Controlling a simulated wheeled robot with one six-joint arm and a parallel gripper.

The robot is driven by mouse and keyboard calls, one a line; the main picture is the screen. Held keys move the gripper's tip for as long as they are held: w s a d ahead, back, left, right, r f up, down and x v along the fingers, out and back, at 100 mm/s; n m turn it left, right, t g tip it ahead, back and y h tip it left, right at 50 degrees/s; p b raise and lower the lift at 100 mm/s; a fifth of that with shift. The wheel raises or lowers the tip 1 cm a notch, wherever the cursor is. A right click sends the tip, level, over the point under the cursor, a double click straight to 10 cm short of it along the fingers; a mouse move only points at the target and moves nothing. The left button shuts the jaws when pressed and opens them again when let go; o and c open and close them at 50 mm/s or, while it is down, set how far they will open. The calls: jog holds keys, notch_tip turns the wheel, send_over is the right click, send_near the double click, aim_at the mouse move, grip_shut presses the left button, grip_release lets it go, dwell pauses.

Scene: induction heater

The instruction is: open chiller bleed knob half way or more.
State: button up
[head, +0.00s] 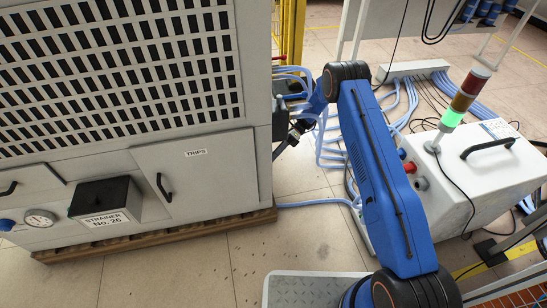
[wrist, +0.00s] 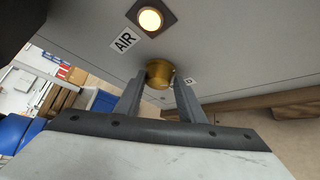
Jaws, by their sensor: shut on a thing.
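In the wrist view a round brass-coloured knob (wrist: 159,70) sticks out from a grey panel. I take it for the bleed knob; a small label beside it is mostly hidden. My gripper (wrist: 160,82) is shut on the knob, one grey finger on each side. How far the knob is turned cannot be told. In the head view the large white cabinet (head: 215,190), which looks like the chiller, stands at the left. My blue arm reaches to its right side, and my dark gripper (head: 288,138) is partly visible there. The knob is hidden in that view.
A lit round lamp (wrist: 149,19) and an AIR label (wrist: 124,40) are near the knob. Blue hoses (head: 330,140) run beside the cabinet. A white box (head: 480,170) with a green-lit signal tower (head: 455,115) stands right of my arm. Tiled floor is clear in front of the cabinet.

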jog(key=shift+s+a+r, duration=0.1)
jog(key=shift+r, duration=0.1)
jog(key=o, duration=0.9)
jog(key=shift+r, duration=0.1)
jog(key=shift+o, duration=0.2)
jog(key=v, duration=1.7)
